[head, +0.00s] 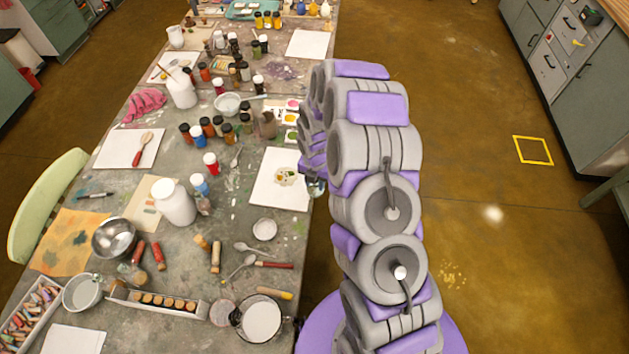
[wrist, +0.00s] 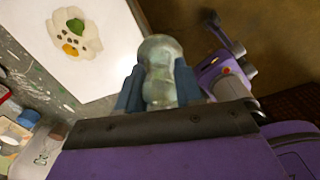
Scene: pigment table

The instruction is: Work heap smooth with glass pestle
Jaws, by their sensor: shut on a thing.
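My gripper (wrist: 158,88) is shut on the glass pestle (wrist: 160,62), a pale greenish, translucent knobbed piece between the two blue fingers. The heap (wrist: 76,34) is a cream patch with green and yellow-orange spots on a white slab (wrist: 112,50). In the head view the heap (head: 286,177) lies on the white slab (head: 272,200) near the table's right edge. In the wrist view the pestle is to the right of the heap, apart from it in the picture. Its height above the slab is hard to tell. In the head view my arm hides most of the gripper.
The table (head: 225,180) is crowded left of the slab with jars, a white bottle (head: 173,203), a metal bowl (head: 114,238) and several spoons. A small white dish (head: 265,229) sits just below the slab. Open floor (head: 490,200) lies to the right.

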